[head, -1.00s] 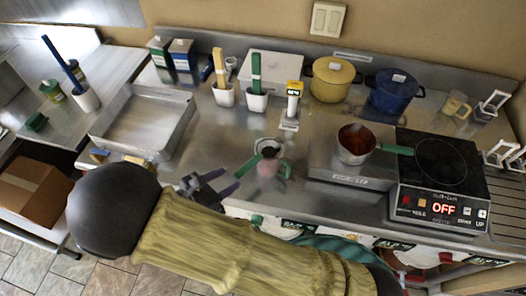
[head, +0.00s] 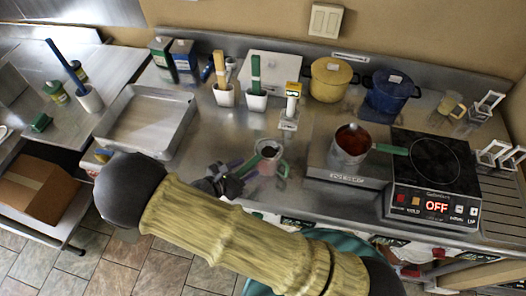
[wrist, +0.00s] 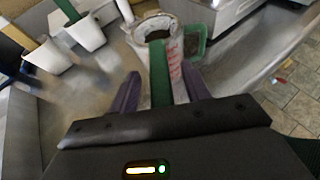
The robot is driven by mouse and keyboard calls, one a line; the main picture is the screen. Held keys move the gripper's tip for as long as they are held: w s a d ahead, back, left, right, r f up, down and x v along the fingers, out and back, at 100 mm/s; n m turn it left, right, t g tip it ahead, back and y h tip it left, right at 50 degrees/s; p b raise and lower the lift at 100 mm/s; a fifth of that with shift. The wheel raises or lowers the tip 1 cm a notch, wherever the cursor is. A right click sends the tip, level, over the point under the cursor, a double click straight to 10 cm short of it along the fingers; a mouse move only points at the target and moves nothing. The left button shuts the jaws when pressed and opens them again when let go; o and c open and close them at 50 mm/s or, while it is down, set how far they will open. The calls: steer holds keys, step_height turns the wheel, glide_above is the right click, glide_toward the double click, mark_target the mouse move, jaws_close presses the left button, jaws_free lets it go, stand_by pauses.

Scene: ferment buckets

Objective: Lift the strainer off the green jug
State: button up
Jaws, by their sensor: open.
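The strainer (wrist: 155,27) sits on top of the jug, its round rim over the jug's mouth. Its green handle (wrist: 159,72) sticks out toward my gripper. The jug (wrist: 175,72) looks pale and see-through with red markings, and has a green handle (wrist: 197,42) on the right. In the head view the jug (head: 273,165) stands upright on the steel counter. My gripper (head: 240,181) is just left of it. In the wrist view my gripper (wrist: 160,76) is open, with one purple finger on each side of the strainer's handle and visible gaps between.
A pot (head: 350,146) with red-brown contents stands right of the jug, beside an induction hob (head: 436,165). White holders (head: 257,101) stand behind. An empty steel tray (head: 147,122) lies to the left. The counter's front edge runs close below the jug.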

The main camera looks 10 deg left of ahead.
steer(key=shift+x, duration=1.1)
jaws_close()
steer(key=shift+r+b, duration=1.05)
steer(key=shift+r, duration=3.95)
